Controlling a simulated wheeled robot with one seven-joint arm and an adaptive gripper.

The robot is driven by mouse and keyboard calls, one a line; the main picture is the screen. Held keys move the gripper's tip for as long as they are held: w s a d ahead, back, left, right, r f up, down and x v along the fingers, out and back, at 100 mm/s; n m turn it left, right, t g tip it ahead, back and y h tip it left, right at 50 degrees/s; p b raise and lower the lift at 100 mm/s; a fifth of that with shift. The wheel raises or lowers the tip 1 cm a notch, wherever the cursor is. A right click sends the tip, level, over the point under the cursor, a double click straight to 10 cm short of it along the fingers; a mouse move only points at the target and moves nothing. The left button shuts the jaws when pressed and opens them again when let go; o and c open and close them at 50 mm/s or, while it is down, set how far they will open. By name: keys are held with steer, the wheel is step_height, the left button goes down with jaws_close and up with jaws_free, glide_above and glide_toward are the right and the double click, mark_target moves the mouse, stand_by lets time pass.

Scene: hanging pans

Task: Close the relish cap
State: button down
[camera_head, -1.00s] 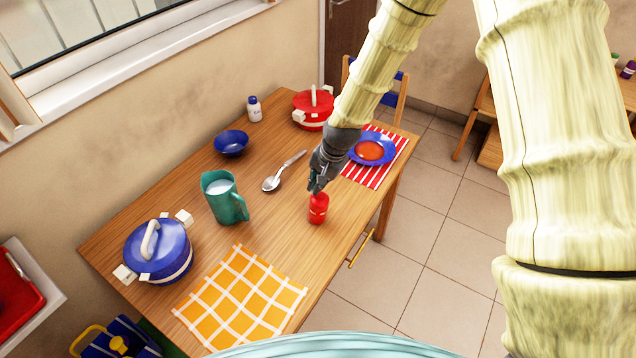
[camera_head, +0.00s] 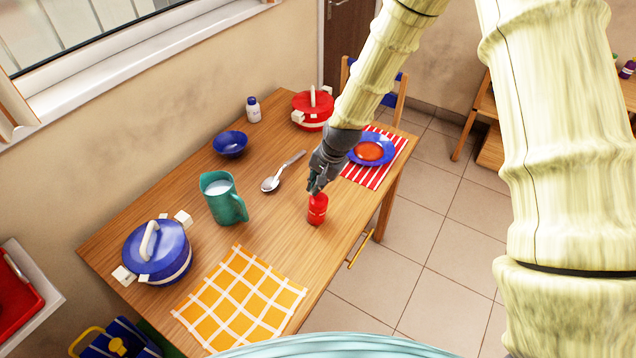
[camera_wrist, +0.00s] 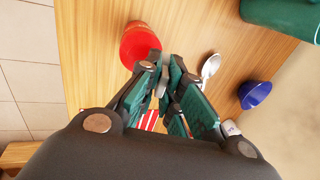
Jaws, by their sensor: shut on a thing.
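The red relish bottle (camera_head: 317,210) stands upright on the wooden table near its front right edge. It also shows in the wrist view (camera_wrist: 140,40), just beyond my fingertips. My gripper (camera_head: 316,188) reaches down from above to the top of the bottle. In the wrist view, the fingers of my gripper (camera_wrist: 164,62) are close together at the bottle's top end, shut on the cap. The cap itself is mostly hidden by the fingers, so its angle cannot be told.
A spoon (camera_head: 272,183), teal jug (camera_head: 222,205) and blue bowl (camera_head: 230,144) lie left of the bottle. A blue plate (camera_head: 387,150) on a striped mat (camera_head: 362,175) is behind right. A yellow checked cloth (camera_head: 240,300) lies in front. Bare wood surrounds the bottle.

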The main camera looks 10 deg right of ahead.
stand_by(0.3)
steer(key=c, duration=1.6)
jaws_free()
steer(key=shift+o, duration=0.2)
steer(key=shift+r, duration=0.1)
steer(key=v, duration=1.1)
steer(key=shift+r, duration=0.4)
